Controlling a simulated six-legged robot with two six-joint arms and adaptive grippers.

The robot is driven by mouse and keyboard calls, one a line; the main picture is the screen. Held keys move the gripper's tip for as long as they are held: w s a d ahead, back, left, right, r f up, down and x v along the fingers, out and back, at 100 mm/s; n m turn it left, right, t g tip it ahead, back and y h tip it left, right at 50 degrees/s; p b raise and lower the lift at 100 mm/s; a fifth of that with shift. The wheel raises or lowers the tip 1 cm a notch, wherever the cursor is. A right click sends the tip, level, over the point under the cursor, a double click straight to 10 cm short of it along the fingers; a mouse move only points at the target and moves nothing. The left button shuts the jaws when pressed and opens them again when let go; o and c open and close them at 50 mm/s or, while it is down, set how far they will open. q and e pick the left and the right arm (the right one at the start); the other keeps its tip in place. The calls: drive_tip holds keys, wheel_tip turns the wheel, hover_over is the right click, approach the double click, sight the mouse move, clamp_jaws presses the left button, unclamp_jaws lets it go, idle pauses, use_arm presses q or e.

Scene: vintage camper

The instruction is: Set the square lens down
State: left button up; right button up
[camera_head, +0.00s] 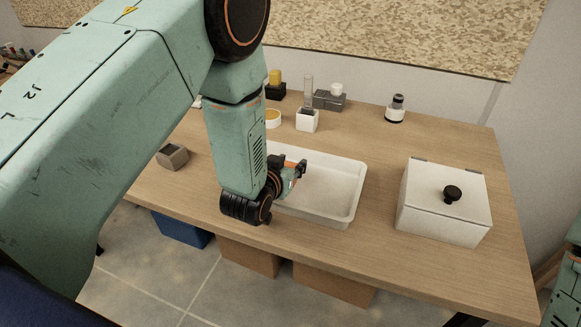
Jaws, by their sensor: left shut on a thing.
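My left gripper (291,176) is over the left part of the white tray (357,200), pointing away from me. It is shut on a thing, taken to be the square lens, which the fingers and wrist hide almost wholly. I cannot tell whether it touches the tray floor. The visible part of the tray floor is bare. My right gripper is out of view.
A white lidded box (440,215) with a black knob stands right of the tray. A grey block (173,156) sits at the left. Behind the tray are a white cube-shaped holder (307,121), a grey block (328,100) and a black-and-white jar (396,109).

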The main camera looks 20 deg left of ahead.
use_arm(q)
drive_tip(key=shift+f, duration=0.3)
drive_tip(key=shift+a, duration=0.45)
drive_tip(key=shift+d+f, duration=0.1)
drive_tip(key=shift+f, duration=0.05)
drive_tip(key=o, duration=0.7)
drive_tip(key=shift+d, duration=0.25)
drive_tip(key=shift+o, duration=1.4)
drive_tip(key=shift+a, duration=0.25)
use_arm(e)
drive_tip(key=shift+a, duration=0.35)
